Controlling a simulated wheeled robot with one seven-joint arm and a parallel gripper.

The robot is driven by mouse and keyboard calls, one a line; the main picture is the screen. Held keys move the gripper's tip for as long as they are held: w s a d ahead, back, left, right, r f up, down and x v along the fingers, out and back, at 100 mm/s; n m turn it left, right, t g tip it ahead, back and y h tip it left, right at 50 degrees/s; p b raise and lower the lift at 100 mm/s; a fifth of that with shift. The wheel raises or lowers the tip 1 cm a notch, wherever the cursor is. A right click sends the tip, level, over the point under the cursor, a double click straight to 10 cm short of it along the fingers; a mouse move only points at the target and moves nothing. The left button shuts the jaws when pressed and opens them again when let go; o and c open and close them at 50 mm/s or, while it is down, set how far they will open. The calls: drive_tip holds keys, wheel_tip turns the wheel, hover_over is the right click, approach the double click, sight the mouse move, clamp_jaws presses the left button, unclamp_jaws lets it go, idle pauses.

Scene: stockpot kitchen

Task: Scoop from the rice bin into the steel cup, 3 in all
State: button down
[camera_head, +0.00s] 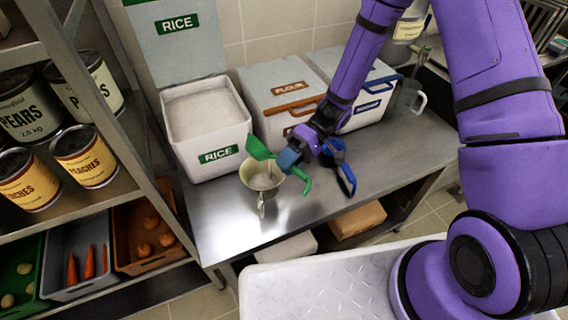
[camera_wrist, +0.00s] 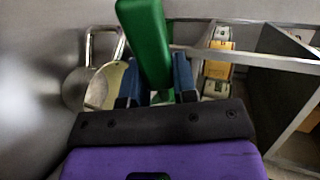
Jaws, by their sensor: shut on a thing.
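The white rice bin (camera_head: 206,135) stands open at the back left of the steel counter, with white rice (camera_head: 198,110) in it. The steel cup (camera_head: 262,180) stands on the counter in front of the bin's right corner, with some pale content inside. My gripper (camera_head: 290,158) is shut on a green scoop (camera_head: 259,148), whose head is over the cup's back rim. In the wrist view the scoop (camera_wrist: 146,45) is between my blue fingers, and the cup (camera_wrist: 104,86) shows to its left. I cannot tell whether the scoop holds rice.
The rice lid (camera_head: 178,35) leans behind the bin. A flour bin (camera_head: 283,95) with a brown handle and another bin with a blue handle (camera_head: 372,108) stand closed to the right. A blue scoop (camera_head: 342,168) lies near my gripper. A shelf with cans (camera_head: 84,155) is at left.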

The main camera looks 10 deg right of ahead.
drive_tip(key=shift+w+d+f+g+y, duration=0.35)
drive_tip(key=shift+g+y, duration=0.35)
drive_tip(key=shift+y, duration=0.3)
drive_tip(key=shift+w+d+f+g+y, duration=0.15)
drive_tip(key=shift+d+g+y, duration=0.25)
drive_tip(key=shift+g+y, duration=0.45)
drive_tip(key=shift+w+d+f+g+y, duration=0.2)
drive_tip(key=shift+w+d+g+y, duration=0.3)
drive_tip(key=shift+y, duration=0.65)
drive_tip(key=shift+s+a, duration=0.1)
drive_tip(key=shift+s, duration=0.05)
drive_tip(key=shift+g, duration=0.25)
drive_tip(key=t+h, duration=0.1)
drive_tip(key=s+a+r+t+h, duration=0.1)
drive_tip(key=h, duration=0.1)
drive_tip(key=a+t+h, duration=0.1)
drive_tip(key=t+h, duration=0.1)
drive_tip(key=shift+s+r, duration=0.25)
drive_tip(key=shift+s+a+f+t+h, duration=0.2)
drive_tip(key=shift+s+a+t+h, duration=0.25)
drive_tip(key=shift+t+h, duration=1.1)
drive_tip(key=shift+s+a+f+t+h, duration=0.25)
drive_tip(key=shift+a+t+h, duration=0.55)
drive_tip(key=shift+h, duration=1.25)
drive_tip(key=shift+s+a+f+t+h, duration=0.1)
drive_tip(key=shift+s+a+t+h, duration=0.25)
drive_tip(key=shift+t+h, duration=1.3)
